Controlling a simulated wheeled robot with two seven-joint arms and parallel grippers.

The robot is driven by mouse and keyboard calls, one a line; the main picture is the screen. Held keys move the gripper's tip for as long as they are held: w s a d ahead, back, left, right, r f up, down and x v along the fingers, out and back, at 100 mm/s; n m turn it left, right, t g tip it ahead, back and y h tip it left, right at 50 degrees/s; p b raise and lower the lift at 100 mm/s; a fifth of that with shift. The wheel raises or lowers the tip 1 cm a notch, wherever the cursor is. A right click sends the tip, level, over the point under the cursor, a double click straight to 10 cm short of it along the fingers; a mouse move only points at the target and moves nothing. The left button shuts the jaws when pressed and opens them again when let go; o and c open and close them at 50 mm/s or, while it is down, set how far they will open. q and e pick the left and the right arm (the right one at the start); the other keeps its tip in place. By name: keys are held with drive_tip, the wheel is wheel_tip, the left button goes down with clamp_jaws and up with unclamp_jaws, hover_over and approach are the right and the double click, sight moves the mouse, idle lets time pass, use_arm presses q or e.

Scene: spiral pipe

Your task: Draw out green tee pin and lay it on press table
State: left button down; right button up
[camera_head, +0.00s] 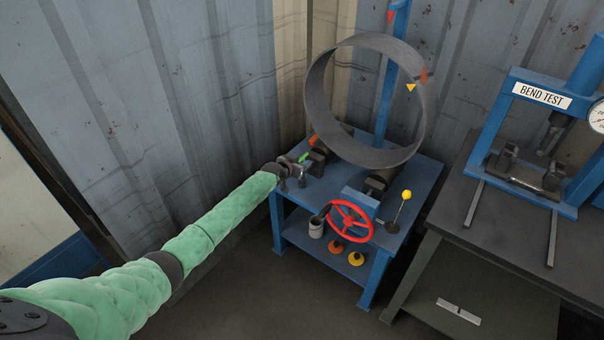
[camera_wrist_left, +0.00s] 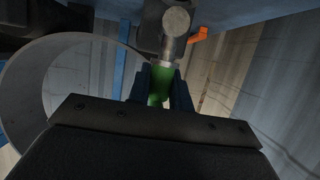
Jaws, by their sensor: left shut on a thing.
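My left gripper (camera_head: 293,167) is at the left end of the blue press table (camera_head: 424,172). In the left wrist view its two fingers (camera_wrist_left: 161,88) are shut on the green tee pin (camera_wrist_left: 158,97). A grey round metal piece (camera_wrist_left: 176,20) shows just beyond the green part. In the head view a bit of the green pin (camera_head: 303,158) shows beside the gripper and next to a dark block on the table. I cannot tell whether the pin is still seated in the block. My right gripper is not in view.
A large grey pipe ring (camera_head: 318,95) stands on the press table. A red handwheel (camera_head: 351,221), a grey cup (camera_head: 316,227) and a yellow-knobbed lever (camera_head: 401,207) are at the front. An orange piece (camera_wrist_left: 198,34) is near the pin. A blue bend-test frame stands at right.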

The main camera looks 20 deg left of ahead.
use_arm(q)
drive_tip(key=shift+r+p, duration=0.55)
drive_tip(key=shift+r, duration=0.35)
drive_tip(key=shift+f, duration=0.1)
